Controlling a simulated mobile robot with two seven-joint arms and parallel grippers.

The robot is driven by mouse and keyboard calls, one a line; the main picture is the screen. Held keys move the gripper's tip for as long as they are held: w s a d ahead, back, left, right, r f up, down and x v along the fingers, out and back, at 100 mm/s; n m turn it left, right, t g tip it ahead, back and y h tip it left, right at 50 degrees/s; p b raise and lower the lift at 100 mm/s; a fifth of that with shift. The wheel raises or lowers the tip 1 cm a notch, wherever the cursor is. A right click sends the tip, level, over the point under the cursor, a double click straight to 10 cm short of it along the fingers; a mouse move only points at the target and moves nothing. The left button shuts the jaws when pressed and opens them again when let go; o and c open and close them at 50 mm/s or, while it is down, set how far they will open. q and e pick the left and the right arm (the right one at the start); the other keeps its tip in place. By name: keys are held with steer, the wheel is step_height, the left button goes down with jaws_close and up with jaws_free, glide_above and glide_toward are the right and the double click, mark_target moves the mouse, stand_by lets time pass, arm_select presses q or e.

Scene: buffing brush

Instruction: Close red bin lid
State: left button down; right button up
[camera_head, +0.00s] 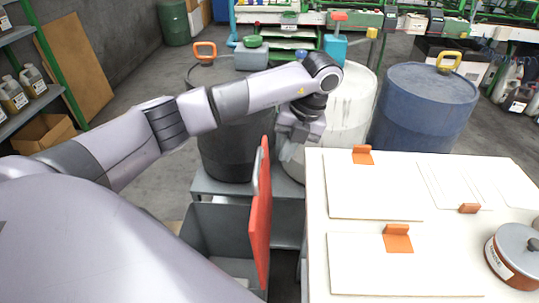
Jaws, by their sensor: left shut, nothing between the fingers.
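The red bin lid (261,222) stands upright, seen nearly edge-on, on the right side of the open grey bin (209,220). A grey handle-like strip runs along the lid's left face. My left arm reaches in from the left, over the bin. My left gripper (287,153) points down beyond the lid's far upper end, shut and empty. It looks apart from the lid, though the exact gap is hard to judge. My arm hides part of the bin. My right gripper is out of view.
A white-topped cabinet (315,215) with orange handles stands close right of the lid, bearing a labelled pot (515,255). Behind are a dark drum (222,150), a white drum (352,105) and a blue drum (422,110). Shelves line the left.

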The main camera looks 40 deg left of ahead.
arm_select(q)
steer(key=s+a, duration=0.1)
steer(key=s+a+f+p, duration=0.1)
steer(key=a, duration=0.1)
steer(key=shift+a+f, duration=0.1)
steer(key=shift+a, duration=0.15)
